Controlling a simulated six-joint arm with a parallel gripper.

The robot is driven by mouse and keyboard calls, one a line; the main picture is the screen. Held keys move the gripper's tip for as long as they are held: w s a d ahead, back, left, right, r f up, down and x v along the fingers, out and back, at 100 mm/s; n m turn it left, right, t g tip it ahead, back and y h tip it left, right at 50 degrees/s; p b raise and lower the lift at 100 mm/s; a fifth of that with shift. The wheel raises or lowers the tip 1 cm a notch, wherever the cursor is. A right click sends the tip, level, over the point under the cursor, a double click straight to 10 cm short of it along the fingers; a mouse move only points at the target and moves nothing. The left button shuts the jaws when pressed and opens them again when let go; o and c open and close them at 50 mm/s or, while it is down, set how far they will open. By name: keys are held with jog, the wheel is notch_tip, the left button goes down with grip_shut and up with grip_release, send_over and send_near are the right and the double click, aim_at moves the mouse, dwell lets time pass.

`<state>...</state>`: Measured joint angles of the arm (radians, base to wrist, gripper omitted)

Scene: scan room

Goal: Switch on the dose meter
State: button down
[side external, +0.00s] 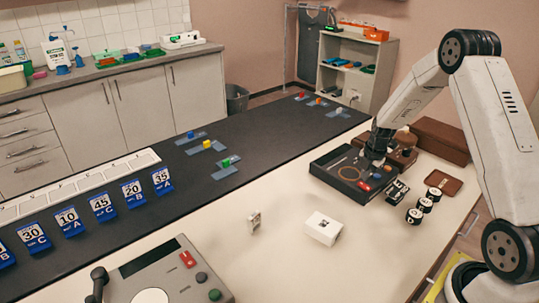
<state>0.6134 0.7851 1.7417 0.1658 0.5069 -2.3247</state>
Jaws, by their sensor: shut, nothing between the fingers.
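My gripper (374,160) is shut and empty, pointing down over the right back part of a dark instrument box (326,168) on the cream table. This box has a round light ring, a small pale panel and a red part (364,186) on its front right corner; it may be the dose meter, but I cannot read a label. My gripper hides part of the box's back right, and I cannot tell whether the fingertips touch it. A small pale upright device (254,221) stands alone mid-table; I cannot tell what it is.
A white box (324,228) stands in the front middle. Round black-and-white pieces (424,204) and brown cases (440,140) lie right of the instrument box. A grey console (165,275) stands front left. Blue number cards (103,208) line the left. Cream table around the white box is clear.

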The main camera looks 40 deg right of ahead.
jog(key=shift+w+f, duration=0.15)
jog(key=shift+f, duration=0.75)
jog(key=shift+f, duration=0.1)
jog(key=shift+f+g, duration=0.15)
jog(key=shift+g, duration=0.15)
jog(key=shift+s+r, duration=0.25)
jog(key=shift+s, duration=0.45)
jog(key=shift+r, duration=0.1)
